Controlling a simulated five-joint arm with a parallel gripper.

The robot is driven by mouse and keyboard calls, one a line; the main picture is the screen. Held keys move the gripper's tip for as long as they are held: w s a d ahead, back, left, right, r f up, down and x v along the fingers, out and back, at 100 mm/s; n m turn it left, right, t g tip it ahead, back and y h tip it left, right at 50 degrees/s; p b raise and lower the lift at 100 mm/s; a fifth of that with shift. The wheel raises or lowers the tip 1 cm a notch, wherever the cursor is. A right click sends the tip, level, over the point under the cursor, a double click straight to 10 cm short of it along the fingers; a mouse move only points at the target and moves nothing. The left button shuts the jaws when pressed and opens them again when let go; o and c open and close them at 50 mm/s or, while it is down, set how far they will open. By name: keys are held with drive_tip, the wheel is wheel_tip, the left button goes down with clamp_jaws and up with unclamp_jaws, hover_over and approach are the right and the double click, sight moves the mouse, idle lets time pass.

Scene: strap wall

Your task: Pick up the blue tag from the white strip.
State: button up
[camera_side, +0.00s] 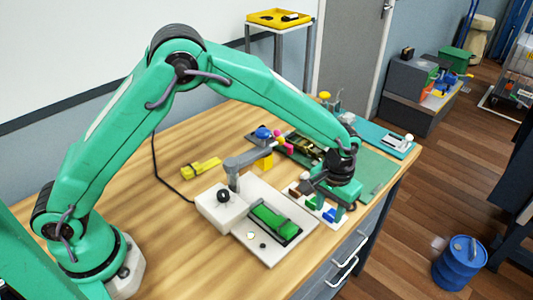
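The white strip (319,213) lies on the wooden table near its front right edge. A small blue tag (329,215) stands at the strip's right end, with a green tag (313,202) and a brown tag (295,191) to its left. My gripper (330,202) hangs pointing down over the strip, close to the blue and green tags. Its fingers are small and partly hidden by the wrist, so I cannot tell whether they touch a tag or whether they are open.
A white fixture (262,254) with a green piece lies left of the strip. A grey clamp arm (248,157) rises behind it. A yellow piece (200,167) lies on the table. A green mat (377,175) lies beyond my gripper. Bare wood is free at the front left.

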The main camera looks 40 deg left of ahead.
drive_tip(key=shift+f, duration=0.75)
drive_tip(key=c, duration=0.7)
drive_tip(key=shift+r, duration=0.15)
drive_tip(key=shift+r, duration=0.55)
drive_tip(key=r, duration=0.3)
drive_tip(key=shift+s+d+r, duration=0.1)
drive_tip(key=shift+s+d, duration=0.1)
drive_tip(key=shift+s, duration=0.05)
drive_tip(key=s+d+r, duration=0.2)
drive_tip(key=s, duration=0.1)
drive_tip(key=s+d+r, duration=0.1)
drive_tip(key=s+r, duration=0.1)
drive_tip(key=s, duration=0.1)
drive_tip(key=s+d+r, duration=0.2)
drive_tip(key=s, duration=0.1)
drive_tip(key=shift+s+d+r, duration=0.25)
drive_tip(key=shift+s+d, duration=0.05)
drive_tip(key=shift+d, duration=0.05)
